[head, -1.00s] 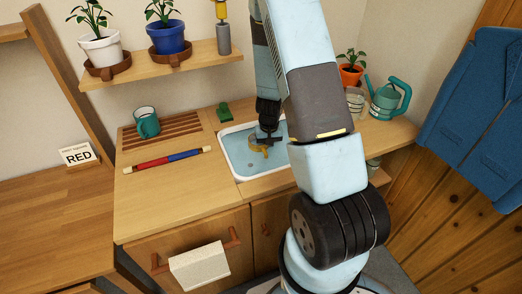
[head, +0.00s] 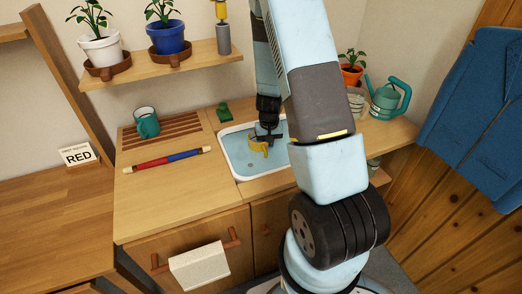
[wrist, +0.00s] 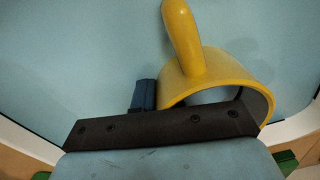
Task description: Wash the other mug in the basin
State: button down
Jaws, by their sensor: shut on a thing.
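A yellow mug (head: 258,148) is in the white-rimmed basin (head: 234,168) with light blue water. My gripper (head: 268,139) reaches down over the basin and is shut on this mug. In the wrist view the mug (wrist: 232,70) lies tilted, its handle toward the top and its open rim toward the dark gripper bar. A blue finger pad (wrist: 143,94) shows beside the mug; the exact grip is hidden. A teal mug (head: 147,122) sits on the slatted wooden rack (head: 170,130) left of the basin.
A red and blue rod (head: 168,158) lies on the counter before the rack. A green item (head: 224,112) sits behind the basin. A cloth (head: 200,265) hangs below. My arm hides the basin's right side.

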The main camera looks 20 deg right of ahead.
jog(key=shift+r, duration=5.2)
jog(key=shift+s, duration=0.2)
